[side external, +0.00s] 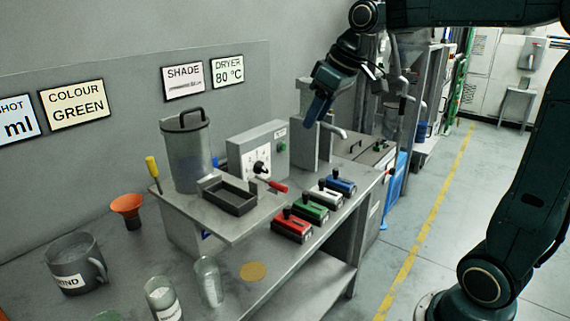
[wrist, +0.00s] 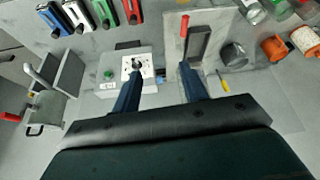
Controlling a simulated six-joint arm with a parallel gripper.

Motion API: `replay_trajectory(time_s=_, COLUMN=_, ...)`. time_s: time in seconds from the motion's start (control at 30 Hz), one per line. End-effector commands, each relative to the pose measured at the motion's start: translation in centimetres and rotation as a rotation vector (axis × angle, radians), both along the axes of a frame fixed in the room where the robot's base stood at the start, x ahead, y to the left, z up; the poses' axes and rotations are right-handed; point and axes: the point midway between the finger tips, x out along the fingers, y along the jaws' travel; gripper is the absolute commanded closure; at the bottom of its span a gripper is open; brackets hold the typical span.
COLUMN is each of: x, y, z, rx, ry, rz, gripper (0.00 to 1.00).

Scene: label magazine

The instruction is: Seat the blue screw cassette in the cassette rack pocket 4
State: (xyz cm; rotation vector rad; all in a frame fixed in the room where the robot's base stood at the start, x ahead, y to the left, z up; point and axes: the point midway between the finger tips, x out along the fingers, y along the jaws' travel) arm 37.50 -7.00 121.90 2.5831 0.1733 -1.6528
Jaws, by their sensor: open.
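A blue block (side external: 341,181) with a dark knobbed lever on top is at the far end of a row of similar white, green and red blocks on the bench. It is the only blue block I see, and I cannot tell if it is the screw cassette. It also shows at the top left of the wrist view (wrist: 48,17). No rack with numbered pockets can be made out. My gripper (side external: 316,112) hangs above the bench's back part, well clear of the blocks. In the wrist view its two blue fingers (wrist: 158,75) are apart with nothing held between them.
A grey box with a dial (side external: 258,150), a dark open tray (side external: 229,196) and a lidded canister (side external: 187,150) stand behind the row. A grey mug (side external: 76,262), glass jars (side external: 208,281) and an orange funnel (side external: 127,206) are at the left. A yellow-handled tool stands upright by the canister.

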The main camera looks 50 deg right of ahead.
Motion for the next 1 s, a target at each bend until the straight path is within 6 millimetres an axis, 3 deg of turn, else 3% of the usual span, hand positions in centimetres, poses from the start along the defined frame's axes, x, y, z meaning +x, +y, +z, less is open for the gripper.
replay_trajectory(time_s=0.1, x=-3.1, y=2.3, z=-0.1, rx=0.000, ry=-0.010, rz=-0.015, gripper=0.57)
replay_trajectory(time_s=0.3, x=-8.2, y=4.9, z=-1.3, rx=0.001, ry=-0.023, rz=-0.050, gripper=0.57)
replay_trajectory(time_s=0.6, x=-15.7, y=6.9, z=-4.7, rx=0.001, ry=-0.046, rz=-0.098, gripper=0.57)
replay_trajectory(time_s=0.8, x=-18.7, y=7.1, z=-6.7, rx=0.002, ry=-0.058, rz=-0.123, gripper=0.57)
replay_trajectory(time_s=1.0, x=-19.7, y=7.1, z=-7.6, rx=0.002, ry=-0.059, rz=-0.133, gripper=0.57)
